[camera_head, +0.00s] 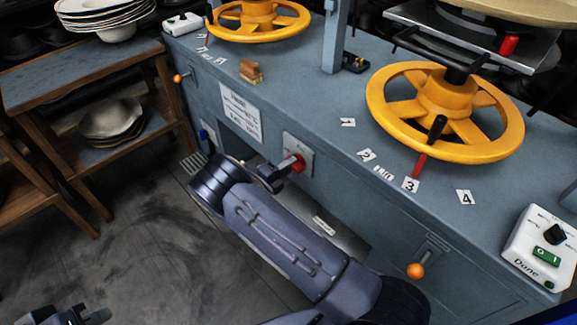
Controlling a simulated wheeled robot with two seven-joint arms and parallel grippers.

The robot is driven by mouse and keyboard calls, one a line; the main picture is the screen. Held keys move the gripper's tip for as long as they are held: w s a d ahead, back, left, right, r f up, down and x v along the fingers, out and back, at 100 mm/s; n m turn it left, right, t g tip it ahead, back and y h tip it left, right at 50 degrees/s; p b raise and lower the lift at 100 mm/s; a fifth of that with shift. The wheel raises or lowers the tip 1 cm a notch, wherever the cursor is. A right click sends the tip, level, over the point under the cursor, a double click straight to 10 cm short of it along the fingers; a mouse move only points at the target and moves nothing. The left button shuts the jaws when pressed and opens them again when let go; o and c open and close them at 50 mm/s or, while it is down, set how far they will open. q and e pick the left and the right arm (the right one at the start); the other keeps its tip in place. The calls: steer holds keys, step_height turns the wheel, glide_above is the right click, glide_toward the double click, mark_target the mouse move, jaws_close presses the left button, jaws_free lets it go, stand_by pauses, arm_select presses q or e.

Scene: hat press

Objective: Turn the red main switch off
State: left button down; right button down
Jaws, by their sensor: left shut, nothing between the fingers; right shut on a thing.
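The red main switch (298,163) sits on a pale plate (296,147) on the blue-grey front of the press. My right gripper (283,172) reaches it from the lower left and is shut on its red handle. The fingers and wrist partly hide the handle, and its exact angle is hard to read. My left gripper (92,318) shows only in part at the bottom left edge, low over the floor and far from the switch. It is shut and empty.
Two yellow handwheels (445,112) (258,20) stand above the bench top. An orange-knobbed lever (415,270) and a white control box (541,248) are at right. A wooden rack (90,75) with pale hats stands at left. The floor (130,225) between is clear.

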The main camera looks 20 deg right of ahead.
stand_by(0.3)
steer(key=c, duration=1.3)
jaws_free()
steer(key=v, duration=0.7)
steer(key=shift+s+a, duration=0.15)
steer(key=shift+a, duration=0.25)
